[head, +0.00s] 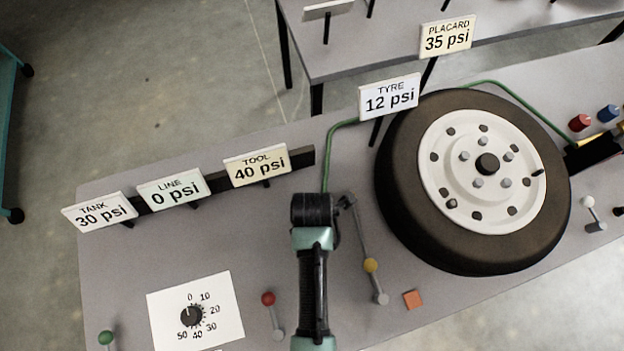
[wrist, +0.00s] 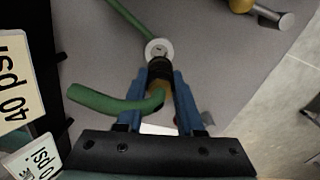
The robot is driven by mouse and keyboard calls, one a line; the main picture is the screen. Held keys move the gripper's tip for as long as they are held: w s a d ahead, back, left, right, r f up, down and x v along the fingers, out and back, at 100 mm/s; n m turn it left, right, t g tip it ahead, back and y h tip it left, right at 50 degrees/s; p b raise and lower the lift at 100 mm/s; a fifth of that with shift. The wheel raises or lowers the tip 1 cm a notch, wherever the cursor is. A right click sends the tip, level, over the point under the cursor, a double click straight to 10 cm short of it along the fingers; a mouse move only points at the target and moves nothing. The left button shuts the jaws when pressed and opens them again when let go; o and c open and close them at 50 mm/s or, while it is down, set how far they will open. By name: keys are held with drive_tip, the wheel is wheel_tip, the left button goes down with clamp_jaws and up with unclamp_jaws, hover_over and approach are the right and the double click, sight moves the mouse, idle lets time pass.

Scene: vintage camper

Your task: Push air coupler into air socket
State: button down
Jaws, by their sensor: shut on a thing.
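In the wrist view, the air coupler (wrist: 160,70) is a dark and brass-coloured cylinder between the two blue fingers of my gripper (wrist: 160,84). My gripper is shut on it. A short green hose (wrist: 105,102) curls left from the coupler. A pale round ring, which looks like the air socket (wrist: 159,48), is right at the coupler's far end, with a green line running up and left from it. I cannot tell whether the coupler touches or enters it. In the head view, my dark wrist (head: 312,210) hides the coupler, socket and fingertips.
A tyre (head: 400,200) on a white wheel lies right of my arm; its sign (head: 389,96) reads 12 psi. A lever with a yellow knob (head: 371,265) stands close to my arm's right. A red-knobbed lever (head: 268,299) and dial (head: 191,316) are left. LINE (head: 170,190) reads 0 psi.

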drive_tip(key=shift+f+b, duration=2.85)
drive_tip(key=shift+b, duration=0.1)
drive_tip(key=shift+p, duration=0.85)
drive_tip(key=shift+f+b, duration=0.4)
drive_tip(key=shift+f, duration=0.2)
drive_tip(key=shift+c, duration=2.3)
unclamp_jaws()
wheel_tip(320, 180, up, 13)
drive_tip(key=shift+w, duration=0.15)
